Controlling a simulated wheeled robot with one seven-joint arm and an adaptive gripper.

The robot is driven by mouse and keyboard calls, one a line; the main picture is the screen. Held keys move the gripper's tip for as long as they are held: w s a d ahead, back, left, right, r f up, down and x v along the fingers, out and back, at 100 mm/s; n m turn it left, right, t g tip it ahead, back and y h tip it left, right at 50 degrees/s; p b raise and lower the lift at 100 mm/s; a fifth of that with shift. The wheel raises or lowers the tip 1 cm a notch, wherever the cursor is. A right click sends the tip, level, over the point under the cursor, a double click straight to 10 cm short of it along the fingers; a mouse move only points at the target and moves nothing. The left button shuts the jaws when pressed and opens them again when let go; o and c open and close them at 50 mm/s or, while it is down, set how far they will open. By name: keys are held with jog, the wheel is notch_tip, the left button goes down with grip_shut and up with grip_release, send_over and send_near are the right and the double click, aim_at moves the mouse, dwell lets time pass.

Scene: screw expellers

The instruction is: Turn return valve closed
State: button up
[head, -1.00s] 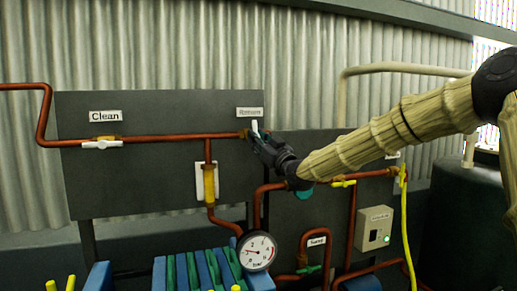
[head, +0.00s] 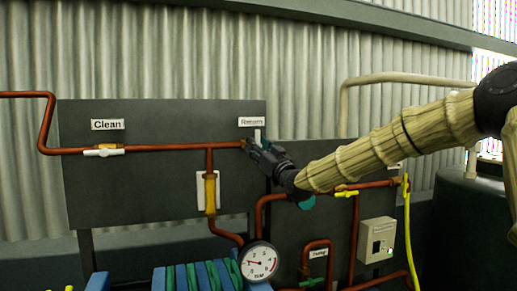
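The return valve sits at the right end of the upper copper pipe, under a small label (head: 252,121) that reads roughly "Return". Its white handle (head: 257,135) shows as a short, near-upright piece just below the label, across the pipe's line. My gripper (head: 251,147) is at this valve, reaching in from the right. It hides the valve body and the lower part of the handle. Its fingers are dark and small here, so I cannot tell whether they are open, or shut on the handle.
The Clean valve (head: 103,153) has a white handle lying along the pipe at left. A sight glass (head: 210,192) and a pressure gauge (head: 258,262) are below. A control box (head: 377,240), a yellow hose (head: 406,230) and more copper pipes stand under my arm at right.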

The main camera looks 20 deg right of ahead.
jog(key=shift+s+d+f, duration=0.1)
jog(key=shift+d+f, duration=0.1)
jog(key=v, duration=1.1)
jog(key=shift+s, duration=0.4)
